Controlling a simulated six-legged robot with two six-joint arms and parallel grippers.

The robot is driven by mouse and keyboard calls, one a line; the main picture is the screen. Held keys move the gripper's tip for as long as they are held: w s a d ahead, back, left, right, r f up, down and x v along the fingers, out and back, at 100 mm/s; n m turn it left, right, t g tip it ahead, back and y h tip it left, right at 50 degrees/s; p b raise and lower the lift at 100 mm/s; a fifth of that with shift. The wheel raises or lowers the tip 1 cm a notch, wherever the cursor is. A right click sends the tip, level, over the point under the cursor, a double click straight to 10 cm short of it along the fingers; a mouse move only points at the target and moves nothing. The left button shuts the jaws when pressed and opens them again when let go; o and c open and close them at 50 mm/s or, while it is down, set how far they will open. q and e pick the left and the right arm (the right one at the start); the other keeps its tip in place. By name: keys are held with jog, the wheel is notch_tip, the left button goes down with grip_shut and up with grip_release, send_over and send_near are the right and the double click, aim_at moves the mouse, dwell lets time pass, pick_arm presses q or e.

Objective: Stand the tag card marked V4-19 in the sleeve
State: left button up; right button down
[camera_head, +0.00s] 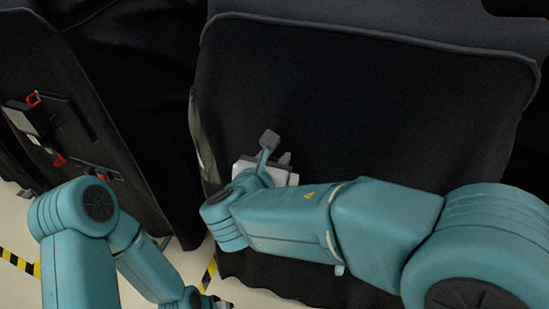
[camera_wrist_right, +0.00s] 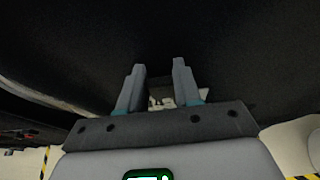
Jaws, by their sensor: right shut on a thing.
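My right gripper (camera_head: 285,159) is over the black covered cart top near its left side; its fingers are mostly hidden behind its own wrist in the head view. In the right wrist view its two grey fingers (camera_wrist_right: 158,70) point away over black cloth. A small pale card (camera_wrist_right: 160,102) with dark marks shows between them, low near the finger bases; I cannot read the marks. My left gripper (camera_head: 222,303) shows only as a dark tip at the bottom edge of the head view. I cannot make out the sleeve.
The black cart cover (camera_head: 360,95) is bare over most of its top. A second dark-covered cart (camera_head: 70,70) at the left bears a black-and-white item (camera_head: 24,118) and red clips (camera_head: 33,98). Yellow-black floor tape (camera_head: 209,272) runs between the carts.

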jog(key=shift+f+b, duration=0.8)
jog(key=shift+f, duration=0.25)
jog(key=c, duration=0.7)
grip_release()
jog(key=shift+s+r, duration=0.1)
jog(key=shift+r, duration=0.05)
